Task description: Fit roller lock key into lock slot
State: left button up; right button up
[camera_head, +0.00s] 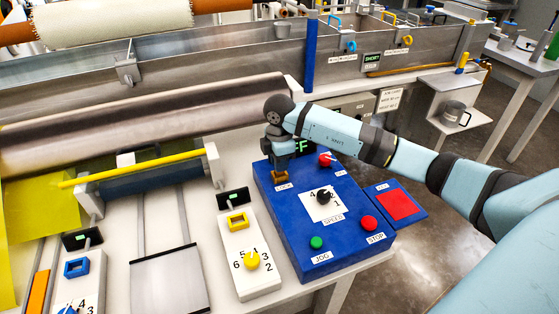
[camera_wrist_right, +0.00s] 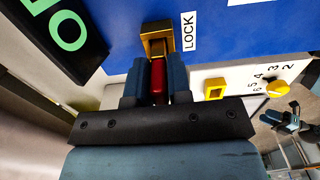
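The lock slot is a brass-coloured block (camera_head: 279,176) by the LOCK label on the blue control panel. It shows close up in the right wrist view (camera_wrist_right: 157,35). My right gripper (camera_head: 281,161) is right over it, pointing down. In the wrist view its two dark blue fingers (camera_wrist_right: 158,75) are closed around the red key (camera_wrist_right: 158,85), whose far end meets the brass block. I cannot tell how deep the key sits in the slot. In the head view the gripper hides the key.
The blue panel (camera_head: 292,245) carries a red knob (camera_head: 325,159), a black speed dial (camera_head: 323,195), a red stop button (camera_head: 369,223) and a green jog button (camera_head: 316,242). The red square (camera_head: 395,205) on the KEY pad is bare. A yellow dial (camera_head: 252,260) stands left.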

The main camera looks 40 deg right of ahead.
jog(key=o, duration=0.3)
notch_tip(320, 180, up, 12)
jog(key=shift+f+p, duration=0.1)
jog(key=shift+p, duration=0.6)
pick_arm(q)
jog(key=shift+r, duration=0.25)
pick_arm(e)
jog(key=shift+r, duration=0.3)
pick_arm(q)
jog(key=shift+s, duration=0.1)
pick_arm(e)
jog(key=shift+s+f, duration=0.1)
